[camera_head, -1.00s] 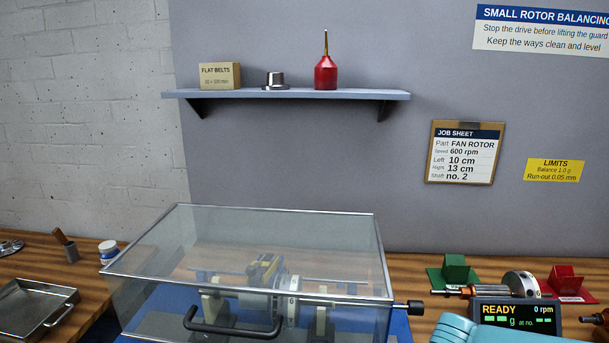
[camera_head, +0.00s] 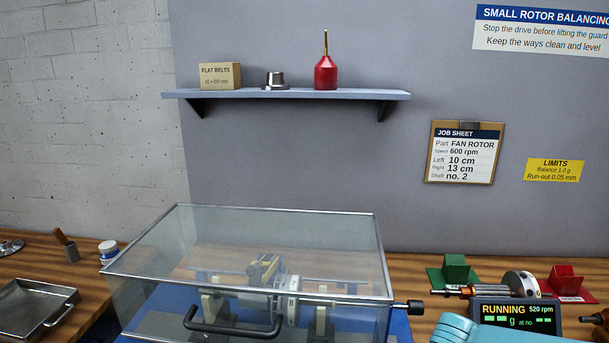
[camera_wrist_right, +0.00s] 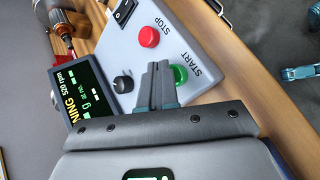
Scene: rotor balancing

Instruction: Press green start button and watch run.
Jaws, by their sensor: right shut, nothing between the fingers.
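The green start button (camera_wrist_right: 180,75) sits on a grey control panel (camera_wrist_right: 125,55) in the right wrist view, beside the word START. My right gripper (camera_wrist_right: 160,70) is shut and empty. Its fingertips are at the green button and partly cover it; whether they touch it I cannot tell. The display (camera_head: 516,316) reads RUNNING and 520 rpm, with dashes for grams and number. The rotor machine (camera_head: 265,290) stands under the closed clear guard (camera_head: 270,230). My left gripper is not in view.
A red stop button (camera_wrist_right: 148,37) and a black knob (camera_wrist_right: 123,83) are on the same panel. A green block (camera_head: 455,268) and a red block (camera_head: 566,280) stand behind the display. A metal tray (camera_head: 35,308) lies at the left. The job sheet (camera_head: 462,153) says 600 rpm.

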